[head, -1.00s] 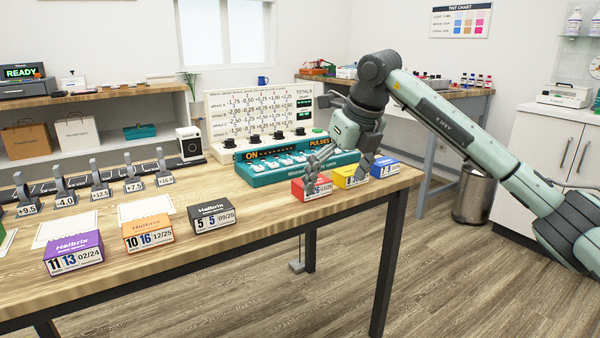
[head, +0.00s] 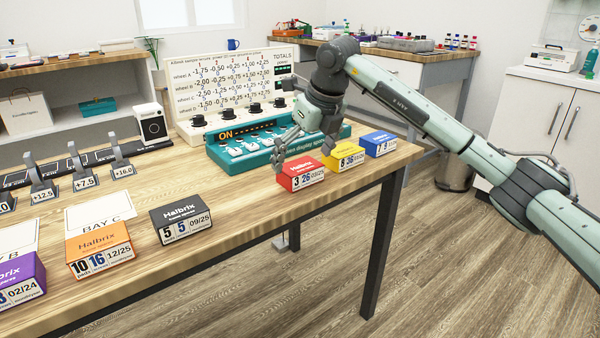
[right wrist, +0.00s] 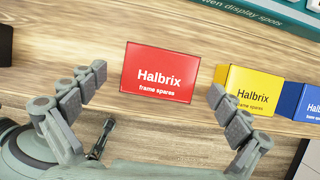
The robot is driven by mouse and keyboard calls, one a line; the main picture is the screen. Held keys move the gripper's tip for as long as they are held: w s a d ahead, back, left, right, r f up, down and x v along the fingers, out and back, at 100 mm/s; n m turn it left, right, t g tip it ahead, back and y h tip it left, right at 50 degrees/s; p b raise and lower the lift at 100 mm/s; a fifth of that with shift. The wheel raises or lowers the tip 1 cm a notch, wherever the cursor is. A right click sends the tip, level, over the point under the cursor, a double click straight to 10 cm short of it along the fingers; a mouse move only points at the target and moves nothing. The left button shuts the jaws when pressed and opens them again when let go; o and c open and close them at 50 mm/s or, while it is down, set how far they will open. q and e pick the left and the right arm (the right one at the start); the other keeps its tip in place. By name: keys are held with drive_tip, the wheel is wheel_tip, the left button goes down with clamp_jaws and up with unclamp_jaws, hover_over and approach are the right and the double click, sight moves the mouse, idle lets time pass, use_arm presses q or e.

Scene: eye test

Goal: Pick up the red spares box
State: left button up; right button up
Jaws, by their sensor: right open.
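The red spares box (head: 302,176) sits on the wooden bench near its front right edge. It also lies in the right wrist view (right wrist: 160,72), flat side up with "Halbrix frame spares" on it. My right gripper (head: 303,154) is open and empty above and beside the red box. In the right wrist view its spread fingers (right wrist: 157,83) stand to the left and right of the box with gaps on both sides. In the head view one finger overlaps the box's left edge. My left gripper is not in view.
A yellow box (head: 346,157) stands close right of the red one, then a blue box (head: 378,144). A teal display panel (head: 270,148) lies just behind. A black box (head: 181,220) and an orange box (head: 100,249) stand left along the bench. Bench surface left of the red box is clear.

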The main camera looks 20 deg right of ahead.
drive_tip(key=shift+x, duration=1.2)
drive_tip(key=shift+c, duration=0.6)
drive_tip(key=c, duration=1.2)
drive_tip(key=shift+o, duration=0.2)
drive_tip(key=shift+r, duration=0.15)
